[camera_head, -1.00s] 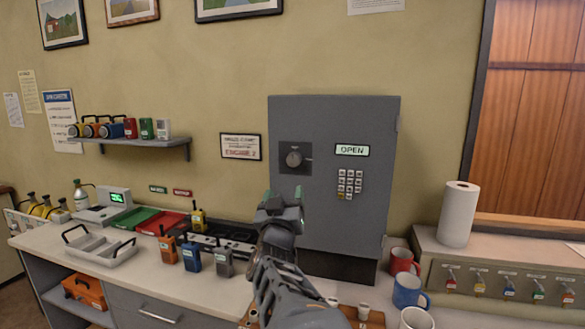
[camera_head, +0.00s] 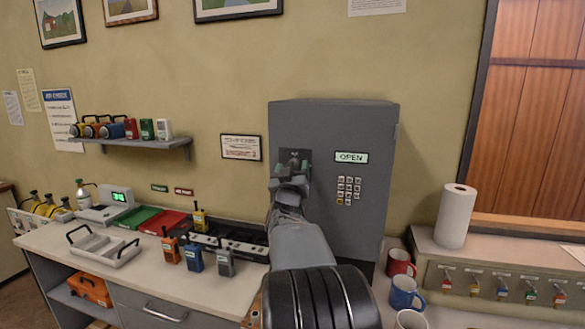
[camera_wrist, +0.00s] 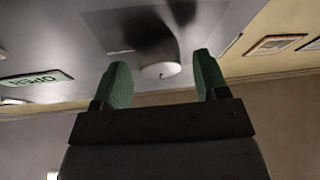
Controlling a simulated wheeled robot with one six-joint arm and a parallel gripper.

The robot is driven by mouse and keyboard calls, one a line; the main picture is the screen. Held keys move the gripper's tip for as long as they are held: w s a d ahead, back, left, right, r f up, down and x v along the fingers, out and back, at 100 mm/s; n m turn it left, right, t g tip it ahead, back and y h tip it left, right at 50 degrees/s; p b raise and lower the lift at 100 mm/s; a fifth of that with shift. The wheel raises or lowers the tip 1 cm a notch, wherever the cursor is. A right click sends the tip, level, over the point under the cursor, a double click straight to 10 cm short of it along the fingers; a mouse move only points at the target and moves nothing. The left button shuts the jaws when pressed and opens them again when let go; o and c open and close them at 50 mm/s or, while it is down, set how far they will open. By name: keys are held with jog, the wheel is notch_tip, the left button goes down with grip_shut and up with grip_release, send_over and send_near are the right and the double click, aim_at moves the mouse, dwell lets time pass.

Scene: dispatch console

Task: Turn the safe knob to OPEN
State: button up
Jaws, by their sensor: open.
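The grey safe (camera_head: 355,225) stands upright on the counter against the wall. Its green-lit label (camera_head: 351,157) reads OPEN, and a keypad (camera_head: 348,190) sits below it. My gripper (camera_head: 293,163) is at the safe door's knob plate and hides most of the knob in the head view. In the wrist view the round knob (camera_wrist: 161,58) shows just ahead of and between the green fingertips of my open gripper (camera_wrist: 161,72). The fingers look apart from the knob, with a gap on each side. The knob's pointer direction cannot be read.
Radios (camera_head: 194,257) stand on the counter left of my arm, beside a grey tray (camera_head: 100,250). Mugs (camera_head: 404,290) and a paper towel roll (camera_head: 455,215) are at the right. The wall left of the safe holds a framed sign (camera_head: 241,147).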

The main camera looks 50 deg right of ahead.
jog(key=shift+c, duration=0.5)
jog(key=c, duration=0.8)
